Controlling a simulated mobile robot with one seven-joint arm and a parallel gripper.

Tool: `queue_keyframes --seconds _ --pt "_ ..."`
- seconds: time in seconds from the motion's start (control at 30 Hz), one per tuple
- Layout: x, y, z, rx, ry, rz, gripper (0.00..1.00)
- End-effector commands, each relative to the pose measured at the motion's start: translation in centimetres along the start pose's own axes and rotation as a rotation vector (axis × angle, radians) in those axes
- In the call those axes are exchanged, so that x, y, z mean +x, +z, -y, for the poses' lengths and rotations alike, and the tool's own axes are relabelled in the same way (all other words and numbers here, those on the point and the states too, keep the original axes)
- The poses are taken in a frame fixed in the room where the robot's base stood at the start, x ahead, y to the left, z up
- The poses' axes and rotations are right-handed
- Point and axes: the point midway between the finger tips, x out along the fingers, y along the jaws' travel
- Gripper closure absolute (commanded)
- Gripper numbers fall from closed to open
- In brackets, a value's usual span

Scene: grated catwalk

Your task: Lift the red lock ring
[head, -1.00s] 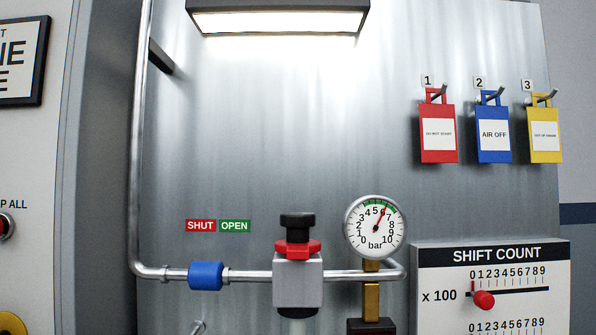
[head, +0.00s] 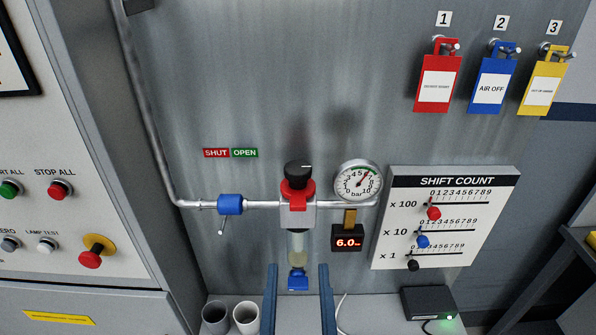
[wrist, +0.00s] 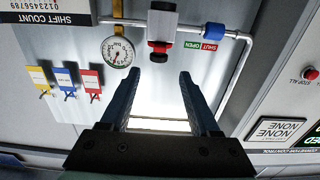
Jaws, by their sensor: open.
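The red lock ring (head: 297,192) sits around the regulator under its black knob (head: 298,172), above the grey regulator body (head: 298,214). In the upside-down wrist view the ring (wrist: 159,47) lies just beyond the fingertips, with the black knob (wrist: 159,57) nearer the gripper. My gripper (head: 298,268) shows in the head view as two blue fingers, parted, in front of and below the regulator. In the wrist view my gripper (wrist: 186,76) is open and empty, apart from the ring.
A pressure gauge (head: 358,181) stands close to the right of the ring. A pipe with a blue valve (head: 230,204) runs to its left. The shift count board (head: 444,217) is at the right. Two cups (head: 246,316) stand on the ledge below. The wall above the knob is clear.

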Motion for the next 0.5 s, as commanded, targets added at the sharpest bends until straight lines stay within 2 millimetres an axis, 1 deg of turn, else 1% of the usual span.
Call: queue_keyframes --seconds 0.03,0.17,0.5 --pt "-0.1 -0.4 0.0 0.001 0.000 0.008 0.38" --pt "0.0 -0.1 0.0 0.002 0.000 0.011 0.38" --pt "2.5 0.3 0.0 0.001 0.001 0.005 0.38"
